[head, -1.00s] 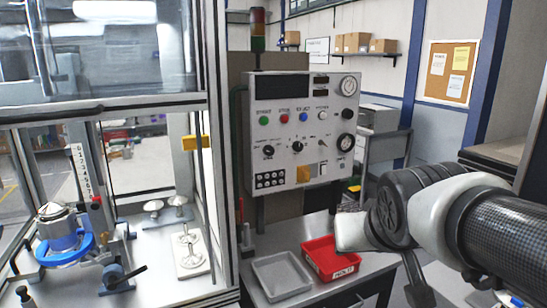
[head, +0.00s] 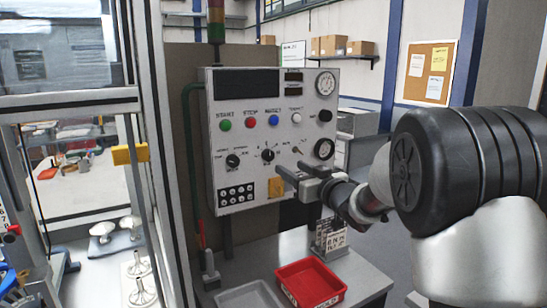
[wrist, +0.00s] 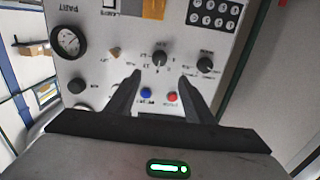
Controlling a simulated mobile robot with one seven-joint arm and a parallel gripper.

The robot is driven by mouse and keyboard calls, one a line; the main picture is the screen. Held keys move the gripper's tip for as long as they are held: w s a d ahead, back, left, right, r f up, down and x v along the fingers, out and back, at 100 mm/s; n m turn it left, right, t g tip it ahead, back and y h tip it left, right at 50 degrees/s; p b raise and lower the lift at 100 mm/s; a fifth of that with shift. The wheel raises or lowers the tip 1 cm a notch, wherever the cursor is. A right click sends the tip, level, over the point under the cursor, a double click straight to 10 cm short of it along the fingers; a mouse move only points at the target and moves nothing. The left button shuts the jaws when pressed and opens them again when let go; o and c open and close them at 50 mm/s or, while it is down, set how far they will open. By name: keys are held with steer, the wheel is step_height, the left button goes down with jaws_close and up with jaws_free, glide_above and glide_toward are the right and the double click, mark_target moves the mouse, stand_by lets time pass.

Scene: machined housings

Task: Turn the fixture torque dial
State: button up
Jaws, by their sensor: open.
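The control panel (head: 225,145) is upright and carries several controls. A black dial (head: 268,155) with a numbered scale sits in its middle; it looks like the torque dial, but its label is too small to read. A second black knob (head: 233,160) is to its left. My gripper (head: 277,178) is open and empty in front of the panel's lower right part, below and right of the dial in the head view. In the wrist view, upside down, the dial (wrist: 160,58) shows just beyond and between my fingertips (wrist: 159,78), with no visible contact.
Coloured buttons (head: 250,123) line the panel above the dial, gauges (head: 325,82) its right side. Below stand a red bin (head: 312,285), a grey tray (head: 247,296) and a small rack (head: 330,238) on the bench. A framed glass enclosure (head: 150,190) is at left.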

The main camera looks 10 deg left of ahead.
mark_target(270, 155)
steer(key=p+x, duration=0.1)
steer(key=x, duration=1.1)
steer(key=shift+w+a+p, duration=0.1)
steer(key=shift+w+p, duration=0.15)
steer(key=shift+p, duration=0.15)
steer(key=c, duration=1)
